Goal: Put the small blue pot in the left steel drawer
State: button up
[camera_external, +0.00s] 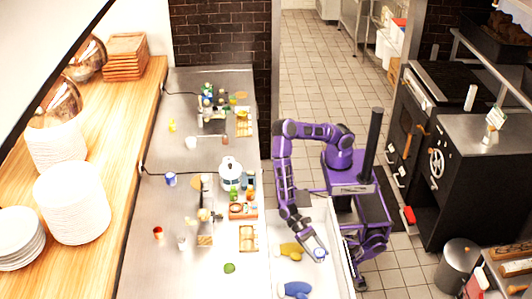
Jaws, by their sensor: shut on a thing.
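My gripper (316,250) is low over the open steel drawer (336,284), near its right side. It is shut on a small pale-blue thing (320,255), which looks like the small blue pot. The gripper hides much of it. It is too small to tell whether it touches the drawer floor. A yellow item (290,249) lies in the drawer to the left of my gripper. A larger blue item (294,290) lies in the front of the drawer, apart from the gripper.
The steel counter (190,270) left of the drawer holds wooden trays (248,238), a white-and-steel appliance (231,173), bottles and small jars. Plate stacks (72,205) stand on the wooden shelf at left. Tiled floor lies behind my base. A bin (460,265) stands at right.

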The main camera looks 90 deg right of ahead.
aim_at(316, 271)
notch_tip(316, 271, down, 9)
jog(key=shift+f+b, duration=0.1)
jog(key=shift+b, duration=0.35)
jog(key=shift+f, duration=0.15)
jog(key=o, duration=1.5)
jog(key=shift+r, duration=0.35)
jog(key=v, duration=0.7)
jog(key=shift+w+f, duration=0.1)
jog(key=shift+d, duration=0.2)
